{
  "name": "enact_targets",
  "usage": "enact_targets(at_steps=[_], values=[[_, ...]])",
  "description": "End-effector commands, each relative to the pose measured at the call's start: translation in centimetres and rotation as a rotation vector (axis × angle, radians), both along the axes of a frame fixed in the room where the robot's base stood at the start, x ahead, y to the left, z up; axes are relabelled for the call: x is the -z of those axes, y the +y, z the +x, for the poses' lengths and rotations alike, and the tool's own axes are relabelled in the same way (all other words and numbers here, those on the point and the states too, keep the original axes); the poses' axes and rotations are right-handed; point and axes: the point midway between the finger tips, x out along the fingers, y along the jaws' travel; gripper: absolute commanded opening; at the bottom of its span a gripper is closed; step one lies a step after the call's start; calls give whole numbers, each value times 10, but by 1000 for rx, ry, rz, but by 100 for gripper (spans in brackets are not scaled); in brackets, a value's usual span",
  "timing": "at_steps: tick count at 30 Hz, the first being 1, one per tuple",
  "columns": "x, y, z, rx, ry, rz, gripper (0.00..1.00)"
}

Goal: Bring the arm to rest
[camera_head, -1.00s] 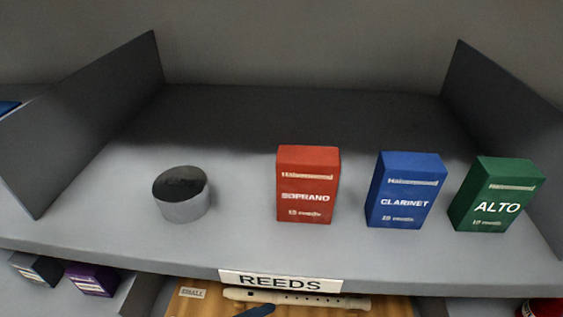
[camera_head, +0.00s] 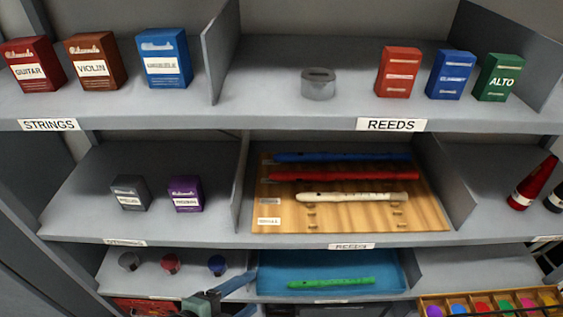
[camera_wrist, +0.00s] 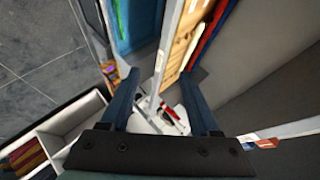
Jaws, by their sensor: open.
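My gripper (camera_head: 243,294) is at the bottom of the head view, in front of the lower shelf and left of the blue tray (camera_head: 270,284). Its two blue fingers are spread apart in the wrist view (camera_wrist: 161,92), with nothing held between them. The rest of the arm is mostly out of view below. The tray holds a green recorder (camera_head: 331,283).
A wooden board (camera_head: 430,215) with blue, red and white recorders lies on the middle shelf. The upper shelf holds a grey round tin (camera_head: 319,84) and several boxes, among them a red one (camera_head: 398,72). An open case (camera_head: 490,293) of coloured items is at lower right.

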Motion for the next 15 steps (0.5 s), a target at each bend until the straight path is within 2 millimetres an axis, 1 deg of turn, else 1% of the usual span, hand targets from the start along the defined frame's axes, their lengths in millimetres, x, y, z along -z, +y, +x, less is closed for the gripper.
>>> enact_targets(at_steps=[1,5,8,11,12,14,15], values=[[-13,1,13,-41,-11,0,62],[-44,9,41,-175,-37,-24,62],[-77,12,63,-288,-80,-64,62],[-124,13,87,-409,-155,-137,62],[-146,13,95,-462,-195,-180,62],[-186,10,107,-534,-267,-265,62],[-215,7,113,-576,-322,-332,62]])
